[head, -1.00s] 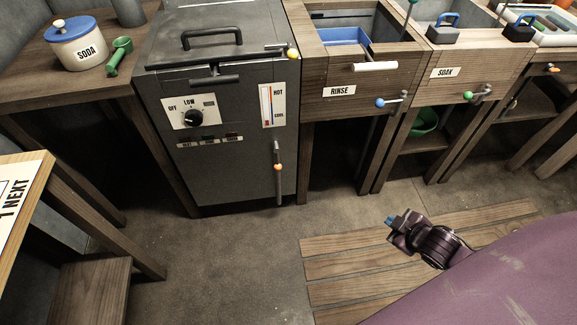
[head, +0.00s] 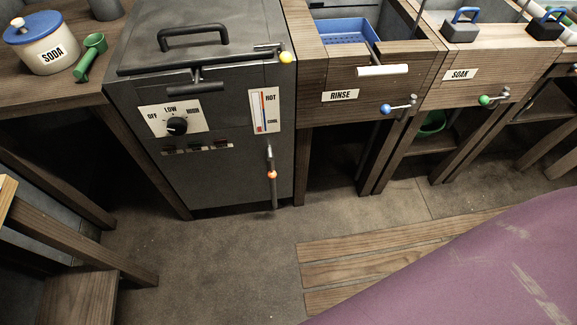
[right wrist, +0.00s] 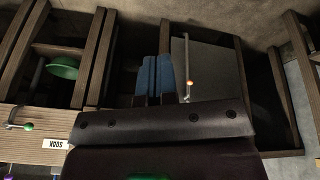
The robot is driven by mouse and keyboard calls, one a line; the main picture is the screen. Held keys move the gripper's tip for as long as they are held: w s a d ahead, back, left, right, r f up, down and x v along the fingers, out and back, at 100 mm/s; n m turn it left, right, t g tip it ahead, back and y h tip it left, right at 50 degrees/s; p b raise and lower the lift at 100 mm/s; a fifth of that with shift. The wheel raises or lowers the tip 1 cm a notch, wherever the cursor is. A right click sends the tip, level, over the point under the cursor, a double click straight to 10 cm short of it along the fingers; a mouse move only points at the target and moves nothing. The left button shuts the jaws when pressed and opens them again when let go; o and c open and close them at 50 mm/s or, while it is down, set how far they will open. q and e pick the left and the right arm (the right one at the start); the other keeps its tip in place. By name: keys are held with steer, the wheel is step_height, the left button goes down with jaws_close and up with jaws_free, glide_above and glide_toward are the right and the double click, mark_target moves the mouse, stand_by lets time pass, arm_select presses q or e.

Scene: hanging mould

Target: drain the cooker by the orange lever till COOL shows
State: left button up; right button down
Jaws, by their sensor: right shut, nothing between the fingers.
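The cooker (head: 225,180) is a dark grey metal box, with its lid down. Its orange lever (head: 272,175) is a metal rod with an orange knob, hanging low on the right of the front. The HOT/COOL gauge (head: 265,110) is above it; its reading is too small to tell. The orange knob (right wrist: 190,82) also shows in the right wrist view. My right gripper (right wrist: 155,58) is shut and empty there, its blue fingers left of the lever in the picture and apart from it. My left gripper is not in view.
The rinse sink (head: 340,112) with a blue-knob lever (head: 387,109) stands right of the cooker. A wooden counter with the soda jar (head: 45,45) and green scoop (head: 90,55) is left. A slatted board (head: 350,262) lies on the floor. Floor before the cooker is clear.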

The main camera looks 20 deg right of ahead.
steer(key=w+d+f+n+t+h, duration=0.2)
steer(key=w+d+n+t+h, duration=0.25)
steer(key=w+n, duration=0.55)
steer(key=w+a+f+n+t+y, duration=0.1)
steer(key=w+a+n+y, duration=0.25)
steer(key=w+n, duration=0.5)
steer(key=w+a+n+t+y, duration=0.1)
steer(key=w+a+n+y, duration=0.1)
steer(key=w+n+y, duration=0.45)
steer(key=w+a+f+n+t+y, duration=0.1)
steer(key=w+a+n+y, duration=0.2)
steer(key=w+n, duration=0.7)
steer(key=w+d+f+n+g+h, duration=0.1)
steer(key=d+f+n+g, duration=0.3)
steer(key=n, duration=0.4)
steer(key=shift+w+n+g+b, duration=0.3)
steer(key=shift+w+g, duration=0.05)
steer(key=shift+w, duration=0.35)
